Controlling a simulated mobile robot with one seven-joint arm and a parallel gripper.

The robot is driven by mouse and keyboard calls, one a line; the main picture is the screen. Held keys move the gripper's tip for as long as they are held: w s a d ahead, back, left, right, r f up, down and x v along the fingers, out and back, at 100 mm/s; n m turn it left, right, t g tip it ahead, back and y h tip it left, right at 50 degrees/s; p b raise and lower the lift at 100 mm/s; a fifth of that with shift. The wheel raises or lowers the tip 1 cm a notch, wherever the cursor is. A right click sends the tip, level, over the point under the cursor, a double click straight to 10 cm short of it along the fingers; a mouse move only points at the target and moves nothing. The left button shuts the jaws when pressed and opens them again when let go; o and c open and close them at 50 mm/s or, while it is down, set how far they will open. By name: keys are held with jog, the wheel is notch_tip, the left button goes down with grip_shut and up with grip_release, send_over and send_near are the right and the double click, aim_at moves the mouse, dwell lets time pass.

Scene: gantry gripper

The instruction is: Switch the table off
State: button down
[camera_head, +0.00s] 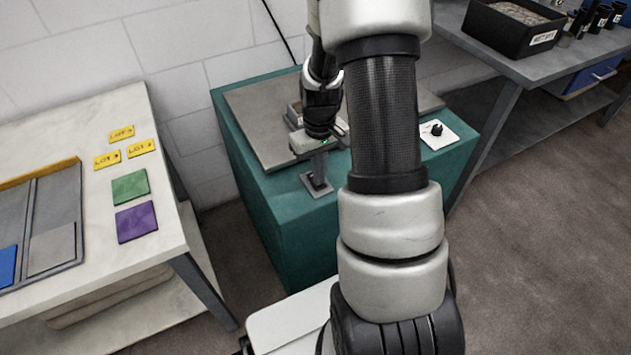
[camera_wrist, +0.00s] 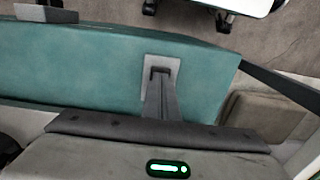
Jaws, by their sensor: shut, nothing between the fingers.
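The table (camera_head: 290,230) is a teal block with a large grey plate on top. On its right part a black knob (camera_head: 437,130) sits on a white square plate. A small grey square fitting (camera_head: 308,181) with a dark centre is near the front edge of the top; it also shows in the wrist view (camera_wrist: 173,64). My gripper (camera_head: 318,178) points down at this fitting, with its fingers shut and empty. In the wrist view the fingertips (camera_wrist: 160,76) overlap the fitting's dark centre. I cannot tell whether they touch it.
A white bench (camera_head: 140,255) at left holds a tray (camera_head: 83,225), yellow lot labels, and green (camera_head: 129,186) and purple (camera_head: 136,222) squares. A grey bench (camera_head: 500,62) at back right carries a black bin (camera_head: 500,35). Floor is clear at right.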

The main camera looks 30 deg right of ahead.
notch_tip(320, 180, up, 7)
jog(key=p, duration=0.5)
dwell(0.6)
jog(key=s+a+r+t, duration=0.15)
jog(key=a+r, duration=0.25)
jog(key=r, duration=0.7)
jog(key=s+a+r+t, duration=0.2)
jog(key=s+a+r, duration=0.2)
jog(key=s+r, duration=0.45)
jog(key=s+a+r+t, duration=0.2)
jog(key=s+a+r, duration=0.3)
jog(key=s+r, duration=0.3)
notch_tip(320, 180, up, 14)
jog(key=w+p, duration=0.1)
jog(key=p, duration=1.3)
jog(key=shift+w+d, duration=0.2)
jog(key=shift+d, duration=0.05)
